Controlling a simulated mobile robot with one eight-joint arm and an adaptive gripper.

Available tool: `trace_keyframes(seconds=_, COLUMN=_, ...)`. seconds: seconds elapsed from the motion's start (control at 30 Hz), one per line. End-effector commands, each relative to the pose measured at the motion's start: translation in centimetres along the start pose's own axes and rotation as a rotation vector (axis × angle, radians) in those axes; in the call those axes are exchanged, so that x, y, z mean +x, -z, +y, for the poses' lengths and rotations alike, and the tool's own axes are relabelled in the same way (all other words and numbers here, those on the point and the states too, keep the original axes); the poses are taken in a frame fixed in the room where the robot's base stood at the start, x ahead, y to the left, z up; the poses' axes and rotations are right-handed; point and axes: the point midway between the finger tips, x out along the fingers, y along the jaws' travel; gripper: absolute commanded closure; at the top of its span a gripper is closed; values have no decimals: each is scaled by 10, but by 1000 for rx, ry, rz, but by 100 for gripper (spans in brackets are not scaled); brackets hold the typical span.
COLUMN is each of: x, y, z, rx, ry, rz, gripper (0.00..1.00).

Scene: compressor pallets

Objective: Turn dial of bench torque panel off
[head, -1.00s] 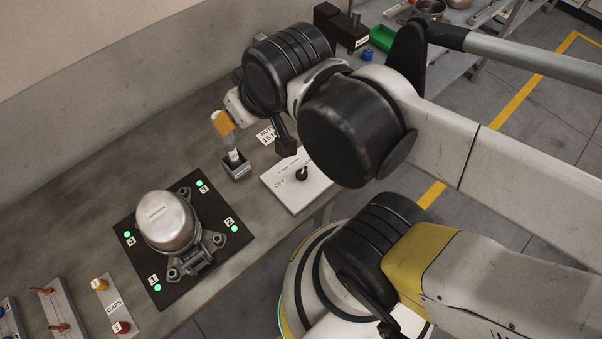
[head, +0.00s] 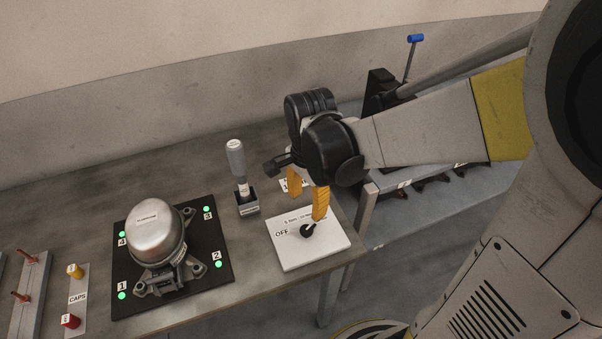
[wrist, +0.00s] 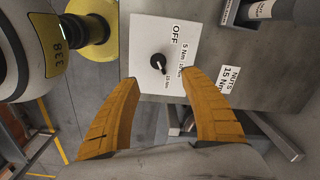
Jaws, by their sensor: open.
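The bench torque panel (head: 285,254) is a white plate near the table's right end. Its black dial (head: 308,231) has a pointer turned away from the OFF label; in the wrist view the dial (wrist: 158,62) points toward the label that seems to read 15 Nm. My gripper (head: 307,203) has orange fingers and hangs over the panel's far side. In the wrist view my gripper (wrist: 163,80) is open and empty, its fingers spread either side below the dial, apart from it.
A grey-handled driver (head: 236,160) stands upright in a dark holder (head: 247,207) left of the panel. A metal compressor (head: 155,232) sits on a black plate (head: 190,290) with green lights. A NUTS label (wrist: 229,77) lies beside the panel. The table's edge is close right.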

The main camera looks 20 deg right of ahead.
Motion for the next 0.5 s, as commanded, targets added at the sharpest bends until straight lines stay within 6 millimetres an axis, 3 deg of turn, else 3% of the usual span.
trace_keyframes(seconds=0.27, x=33, y=0, z=0, rx=57, ry=-25, rz=-7, gripper=46)
trace_keyframes(seconds=0.5, x=83, y=0, z=1, rx=55, ry=-23, rz=-7, gripper=46)
